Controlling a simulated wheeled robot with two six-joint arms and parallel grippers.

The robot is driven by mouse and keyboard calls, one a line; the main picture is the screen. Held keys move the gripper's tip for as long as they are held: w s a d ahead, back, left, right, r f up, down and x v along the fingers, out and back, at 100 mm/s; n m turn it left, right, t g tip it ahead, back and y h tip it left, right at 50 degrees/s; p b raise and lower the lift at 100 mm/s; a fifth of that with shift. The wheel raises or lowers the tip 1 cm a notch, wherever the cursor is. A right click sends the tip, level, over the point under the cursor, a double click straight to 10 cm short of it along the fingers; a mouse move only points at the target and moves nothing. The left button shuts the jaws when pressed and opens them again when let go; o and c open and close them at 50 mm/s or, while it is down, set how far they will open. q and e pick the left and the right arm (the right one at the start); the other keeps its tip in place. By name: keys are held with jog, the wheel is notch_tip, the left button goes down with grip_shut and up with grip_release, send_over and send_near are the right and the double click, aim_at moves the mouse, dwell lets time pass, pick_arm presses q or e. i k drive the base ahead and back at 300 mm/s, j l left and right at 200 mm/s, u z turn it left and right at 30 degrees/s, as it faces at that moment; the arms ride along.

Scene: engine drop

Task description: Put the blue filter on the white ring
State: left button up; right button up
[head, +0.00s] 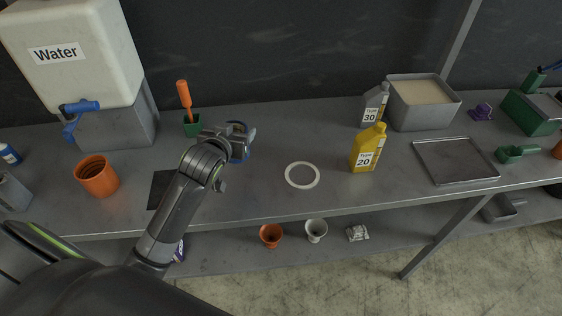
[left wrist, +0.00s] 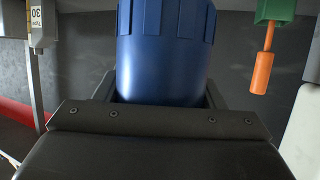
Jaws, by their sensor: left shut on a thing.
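The white ring (head: 302,175) lies flat and empty on the grey bench, near the middle of the head view. My left gripper (head: 238,141) is shut on the blue filter (head: 239,154), to the left of the ring and apart from it. In the head view the gripper hides most of the filter. In the left wrist view the blue filter (left wrist: 165,60) fills the space between the jaws, with its ribbed cap at the top of the picture. My right gripper is not in view.
A yellow Type 20 bottle (head: 367,150) stands right of the ring, with a grey Type 30 bottle (head: 374,104) behind it. A green holder with an orange-handled tool (head: 185,95) stands behind my left gripper. An orange pot (head: 97,176) is at left. Bench around the ring is clear.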

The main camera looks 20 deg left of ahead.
aim_at(302, 174)
jog(key=i+l+u, duration=0.15)
jog(key=l, duration=0.25)
jog(key=i+l+u, duration=0.15)
jog(key=l, duration=0.25)
jog(key=i+l+u, duration=0.1)
jog(key=l, duration=0.3)
jog(key=i+l+u, duration=0.15)
jog(key=l, duration=0.25)
